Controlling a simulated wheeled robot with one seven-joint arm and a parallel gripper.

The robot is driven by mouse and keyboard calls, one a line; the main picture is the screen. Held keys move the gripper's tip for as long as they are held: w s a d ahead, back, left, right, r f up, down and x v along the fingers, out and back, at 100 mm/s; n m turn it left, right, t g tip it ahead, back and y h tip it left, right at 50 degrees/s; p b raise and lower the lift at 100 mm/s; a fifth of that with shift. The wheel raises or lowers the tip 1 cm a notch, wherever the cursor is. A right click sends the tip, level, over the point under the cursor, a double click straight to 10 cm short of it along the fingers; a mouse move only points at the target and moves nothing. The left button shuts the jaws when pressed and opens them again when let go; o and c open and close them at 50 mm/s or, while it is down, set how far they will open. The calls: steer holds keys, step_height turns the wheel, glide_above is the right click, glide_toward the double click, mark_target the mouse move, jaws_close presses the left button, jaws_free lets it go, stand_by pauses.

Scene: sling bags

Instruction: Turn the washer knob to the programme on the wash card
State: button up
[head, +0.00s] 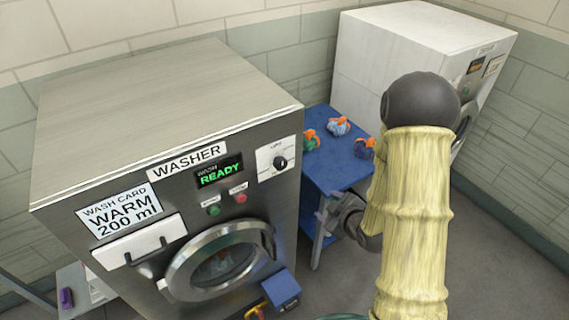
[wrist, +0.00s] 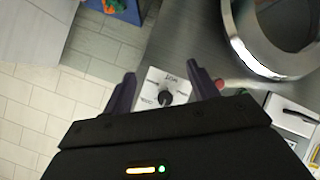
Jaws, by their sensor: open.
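The washer (head: 160,120) stands at left, its display (head: 219,172) reading "WASH READY". The wash card (head: 120,209) on its front reads "WARM 200 ml". The black knob (head: 280,162) sits on a white dial plate at the panel's upper right. It also shows in the wrist view (wrist: 166,98), between my fingers in the picture, with small labels around it that I cannot read surely. I cannot tell where its pointer stands. My gripper (head: 338,216) is open and empty, out in front of the panel and apart from the knob; its fingers (wrist: 164,80) point toward the panel.
Green and red buttons (head: 227,203) sit below the display. The round door (head: 222,260) is shut, below them. A blue table (head: 330,170) with several colored bundles stands between the washer and a white machine (head: 400,60). A blue box (head: 282,286) is by the door.

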steer(key=shift+s+a+r+n+t+y+p, duration=0.65)
steer(key=shift+s+a+r+n+t+y, duration=0.15)
steer(key=shift+t+y, duration=0.4)
steer(key=shift+s+a+r+n+t+y+p, duration=0.7)
steer(key=shift+t+y, duration=0.3)
steer(key=shift+y, duration=0.3)
steer(key=b, duration=0.8)
glide_toward(283, 166)
steer(key=p+x, duration=0.5)
steer(key=x, duration=0.3)
steer(key=shift+w+a+r+p, duration=0.15)
steer(key=shift+w+p, duration=0.1)
steer(key=shift+p, duration=0.15)
steer(key=shift+w+a, duration=0.15)
steer(key=shift+w, duration=0.1)
